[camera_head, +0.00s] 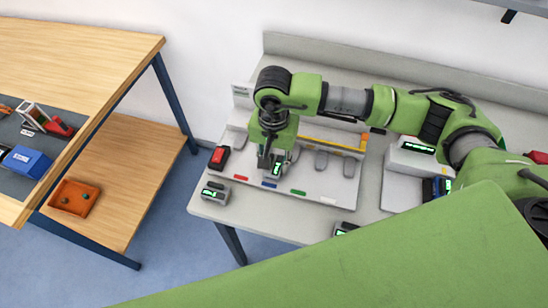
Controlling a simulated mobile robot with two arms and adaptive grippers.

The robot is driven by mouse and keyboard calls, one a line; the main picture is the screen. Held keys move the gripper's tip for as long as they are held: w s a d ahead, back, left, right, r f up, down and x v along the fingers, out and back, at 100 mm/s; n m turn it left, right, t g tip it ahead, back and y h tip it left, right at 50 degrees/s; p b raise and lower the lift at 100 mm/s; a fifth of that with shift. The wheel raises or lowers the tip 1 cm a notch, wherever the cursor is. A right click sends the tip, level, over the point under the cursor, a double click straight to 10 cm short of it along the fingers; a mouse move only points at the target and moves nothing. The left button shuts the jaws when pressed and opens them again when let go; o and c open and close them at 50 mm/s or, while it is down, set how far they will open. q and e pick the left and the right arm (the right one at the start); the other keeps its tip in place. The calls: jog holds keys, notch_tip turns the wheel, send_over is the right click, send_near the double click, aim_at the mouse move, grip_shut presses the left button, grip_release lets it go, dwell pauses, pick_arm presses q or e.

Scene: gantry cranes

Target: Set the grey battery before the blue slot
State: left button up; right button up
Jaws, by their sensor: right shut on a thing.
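My right gripper (270,157) points down over the pale slot board (345,189), shut on a grey battery (279,169) with a lit green display. The battery is just behind the blue mark (268,185) on the board's front edge, partly hidden by the fingers. I cannot tell whether it touches the board. A blue slot itself cannot be made out under the gripper. Another grey block with a green display (214,193) lies at the table's front left corner. My left gripper is not in view.
A red battery (220,157) stands at the board's left end. Red (240,178), green (298,192) and white (327,200) marks line the front edge. Grey rounded pieces (321,160) stand to the right. A white device (408,158) is further right. A wooden bench (80,60) is at left.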

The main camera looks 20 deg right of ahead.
aim_at(274, 164)
jog(key=shift+f, duration=0.15)
jog(key=o, duration=1.2)
jog(key=shift+o, duration=0.2)
jog(key=shift+r, duration=0.35)
notch_tip(274, 164, up, 12)
jog(key=b, duration=0.4)
jog(key=shift+f, duration=0.15)
